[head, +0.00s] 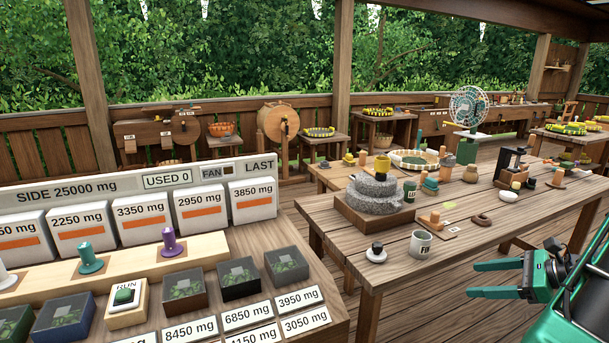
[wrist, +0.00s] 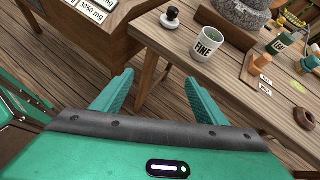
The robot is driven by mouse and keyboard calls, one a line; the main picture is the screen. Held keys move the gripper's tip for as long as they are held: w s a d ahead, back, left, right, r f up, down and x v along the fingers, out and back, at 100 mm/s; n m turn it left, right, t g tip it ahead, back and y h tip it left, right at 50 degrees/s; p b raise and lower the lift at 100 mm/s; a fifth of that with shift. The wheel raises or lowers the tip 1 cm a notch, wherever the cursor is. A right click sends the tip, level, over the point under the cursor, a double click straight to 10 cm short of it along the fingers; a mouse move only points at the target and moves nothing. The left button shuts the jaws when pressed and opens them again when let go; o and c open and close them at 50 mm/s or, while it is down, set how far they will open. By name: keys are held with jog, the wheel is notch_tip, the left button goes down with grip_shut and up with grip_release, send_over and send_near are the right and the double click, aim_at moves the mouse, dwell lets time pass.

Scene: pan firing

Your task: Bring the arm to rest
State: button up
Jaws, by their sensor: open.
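My gripper (head: 497,279) is at the lower right of the head view, teal, with its two fingers apart and nothing between them. In the wrist view my gripper (wrist: 157,95) is also open, with wooden floor and a table leg showing past the fingers. It is in front of the near edge of the right-hand table (head: 330,228), apart from everything on it. The rest of my arm runs off the lower right corner of the head view.
A white cup marked FINE (wrist: 207,45), a dark-knobbed stamp (head: 376,252) and a grey stone mill (head: 374,193) stand near the table's near side. The left bench holds a RUN button (head: 125,296), label cards (head: 247,315) and dark boxes (head: 287,266). Floor between them is clear.

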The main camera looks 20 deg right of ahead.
jog(key=a+r+n+g+h, duration=0.2)
jog(key=a+n+g, duration=0.5)
jog(key=a+n, duration=0.55)
jog(key=s+a+r+n+g+h, duration=0.3)
jog(key=s+a+n, duration=0.6)
jog(key=s, duration=0.3)
jog(key=shift+s+a+r+n, duration=0.25)
jog(key=shift+r+n, duration=0.1)
jog(key=shift+r, duration=0.5)
